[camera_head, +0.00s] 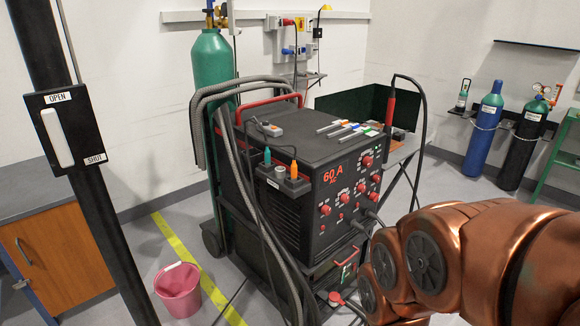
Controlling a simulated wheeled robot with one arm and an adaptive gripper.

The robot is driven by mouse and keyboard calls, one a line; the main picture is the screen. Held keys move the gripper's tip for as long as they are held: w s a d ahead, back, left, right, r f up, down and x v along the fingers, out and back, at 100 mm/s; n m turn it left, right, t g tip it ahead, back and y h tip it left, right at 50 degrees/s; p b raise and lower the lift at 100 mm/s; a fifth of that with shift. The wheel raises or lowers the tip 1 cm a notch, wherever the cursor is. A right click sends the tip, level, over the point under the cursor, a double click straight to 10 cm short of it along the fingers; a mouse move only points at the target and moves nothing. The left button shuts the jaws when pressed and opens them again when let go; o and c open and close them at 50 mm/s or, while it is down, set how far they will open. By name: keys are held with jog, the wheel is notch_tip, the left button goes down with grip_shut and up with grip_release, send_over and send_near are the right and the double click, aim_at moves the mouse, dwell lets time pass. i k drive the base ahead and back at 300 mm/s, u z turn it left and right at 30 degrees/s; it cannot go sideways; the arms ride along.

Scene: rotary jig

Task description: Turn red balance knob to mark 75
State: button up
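The black welding machine (320,150) stands in the middle and shows "60" in red on its front panel. Several red knobs sit on that panel: a larger one at the upper right (367,160), others below it (361,187), and one at the lower left (325,209). Their labels and scale marks are too small to read, so I cannot tell which is the balance knob or where it points. My copper-coloured arm fills the lower right, in front of the panel's lower right side. My gripper does not show.
Grey hoses (232,170) hang at the machine's left, beside a green gas cylinder (212,75). A torch with a red handle (390,110) and a black cable rises at the panel's right. A pink bucket (178,290) stands on the floor, and a dark post (75,130) at the left.

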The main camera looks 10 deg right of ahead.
aim_at(346, 198)
jog(key=k, duration=1.25)
jog(key=z, duration=0.8)
jog(key=i, duration=1.35)
jog(key=u, duration=0.75)
jog(key=i, duration=0.55)
jog(key=u, duration=0.65)
